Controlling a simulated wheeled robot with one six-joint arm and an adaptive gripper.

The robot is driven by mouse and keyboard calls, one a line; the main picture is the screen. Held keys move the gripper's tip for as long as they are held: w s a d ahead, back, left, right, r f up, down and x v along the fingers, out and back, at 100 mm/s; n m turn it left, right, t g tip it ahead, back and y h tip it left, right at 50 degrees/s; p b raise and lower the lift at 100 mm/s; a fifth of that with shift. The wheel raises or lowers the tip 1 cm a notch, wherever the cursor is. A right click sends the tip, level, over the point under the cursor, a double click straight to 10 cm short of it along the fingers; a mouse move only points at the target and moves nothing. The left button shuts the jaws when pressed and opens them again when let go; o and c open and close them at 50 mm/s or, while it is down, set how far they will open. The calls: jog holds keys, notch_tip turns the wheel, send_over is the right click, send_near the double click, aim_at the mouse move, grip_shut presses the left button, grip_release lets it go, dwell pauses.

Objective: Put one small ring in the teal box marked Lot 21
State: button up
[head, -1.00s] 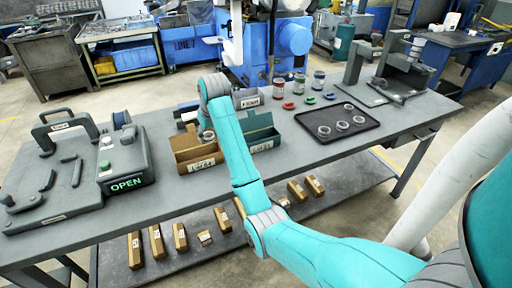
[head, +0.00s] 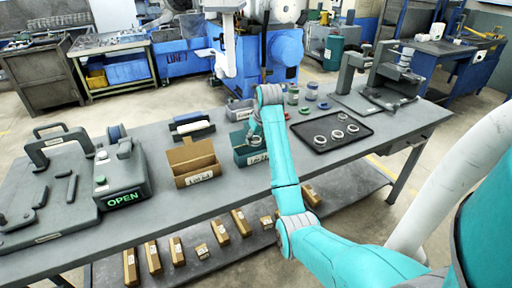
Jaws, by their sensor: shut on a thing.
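The teal box (head: 240,158) stands open on the bench with a white label on its front; the writing is too small to read surely. My gripper (head: 256,136) is over the teal box, pointing down. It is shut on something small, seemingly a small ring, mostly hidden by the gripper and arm.
An open brown box (head: 195,178) with a label stands left of the teal box. A grey device with a lit OPEN sign (head: 123,195) is further left. Small jars (head: 293,97) and coloured lids stand behind the tray. A grey press stand (head: 385,90) is at the back right.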

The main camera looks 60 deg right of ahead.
aim_at(256, 145)
jog(key=shift+f, duration=1.85)
jog(key=shift+f, duration=0.1)
jog(key=shift+f, duration=0.3)
jog(key=shift+f, duration=0.25)
jog(key=o, duration=1.2)
jog(key=shift+c, duration=0.2)
jog(key=shift+r, duration=0.15)
